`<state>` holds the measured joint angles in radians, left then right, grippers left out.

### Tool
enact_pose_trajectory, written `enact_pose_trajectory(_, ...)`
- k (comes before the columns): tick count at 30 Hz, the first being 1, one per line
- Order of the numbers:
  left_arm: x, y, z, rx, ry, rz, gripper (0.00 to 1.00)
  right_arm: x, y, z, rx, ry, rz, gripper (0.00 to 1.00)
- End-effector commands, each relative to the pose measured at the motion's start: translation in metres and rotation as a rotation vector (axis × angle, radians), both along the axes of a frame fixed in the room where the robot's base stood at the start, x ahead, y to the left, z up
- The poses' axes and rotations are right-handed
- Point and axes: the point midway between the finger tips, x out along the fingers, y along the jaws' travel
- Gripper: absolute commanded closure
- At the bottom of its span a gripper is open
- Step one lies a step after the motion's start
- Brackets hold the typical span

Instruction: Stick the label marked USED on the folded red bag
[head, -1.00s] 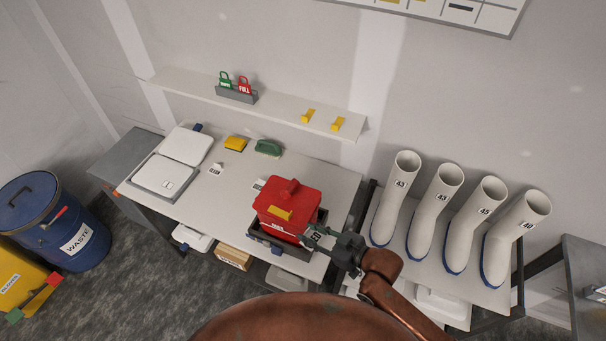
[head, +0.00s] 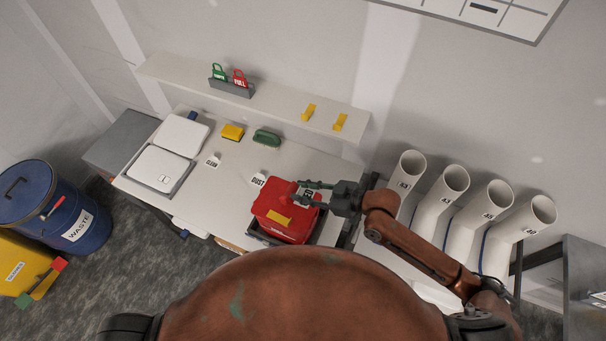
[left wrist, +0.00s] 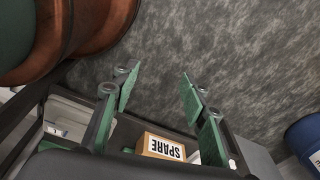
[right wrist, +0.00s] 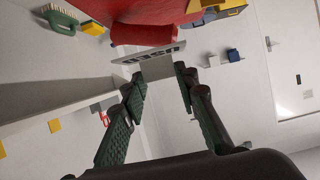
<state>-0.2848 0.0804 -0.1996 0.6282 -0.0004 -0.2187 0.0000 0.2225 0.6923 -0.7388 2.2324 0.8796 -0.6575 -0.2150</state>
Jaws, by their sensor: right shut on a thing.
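The folded red bag (head: 272,203) sits in a dark tray (head: 262,236) at the right end of the bench, with a yellow patch on its front. My right gripper (head: 312,192) is shut on the USED label (head: 306,197), over the bag's right back part. In the right wrist view the label (right wrist: 150,54) stands out beyond the fingertips, close to the red bag (right wrist: 110,12). I cannot tell whether it touches the bag. My left gripper (left wrist: 158,88) is open and empty above the floor, outside the head view.
Labels DUST (head: 258,181) and CLEAN (head: 212,162) stand on the bench left of the bag. A yellow sponge (head: 232,132) and green brush (head: 266,138) lie behind. A shelf (head: 270,104) runs above. White boots (head: 446,200) stand to the right.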

Motion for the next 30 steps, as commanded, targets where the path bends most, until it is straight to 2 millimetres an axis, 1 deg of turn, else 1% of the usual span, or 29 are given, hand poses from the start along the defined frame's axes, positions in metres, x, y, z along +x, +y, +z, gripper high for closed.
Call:
enact_pose_trajectory(5,-0.006,0.0,-0.001,0.001,0.007,0.001,0.6,0.0,0.001,0.0,0.0,0.001,0.003,0.82)
enact_pose_trajectory(8,-0.016,0.001,-0.001,0.001,0.019,0.004,0.6,0.0,0.003,0.0,0.0,0.0,0.005,0.82)
enact_pose_trajectory(12,-0.035,0.001,-0.002,0.002,0.043,0.009,0.6,0.0,0.003,0.0,0.0,0.0,0.006,0.82)
enact_pose_trajectory(15,-0.042,0.002,0.0,0.003,0.052,0.01,0.6,-0.001,0.001,0.001,-0.001,0.0,0.005,0.82)
enact_pose_trajectory(17,-0.041,0.002,0.0,0.003,0.051,0.01,0.6,-0.001,0.0,0.0,-0.001,0.001,0.005,0.82)
enact_pose_trajectory(19,-0.036,0.001,-0.004,0.002,0.044,0.009,0.6,-0.001,0.0,-0.005,0.001,0.001,0.004,0.82)
enact_pose_trajectory(25,-0.01,0.0,-0.012,0.0,0.011,0.002,0.6,-0.001,-0.001,-0.021,0.001,0.002,0.001,0.82)
enact_pose_trajectory(27,-0.007,0.0,-0.017,0.0,0.007,0.002,0.6,-0.001,-0.001,-0.028,0.0,0.002,0.001,0.82)
enact_pose_trajectory(30,-0.008,0.0,-0.023,0.0,0.009,0.002,0.6,-0.001,-0.002,-0.038,-0.001,0.002,0.001,0.82)
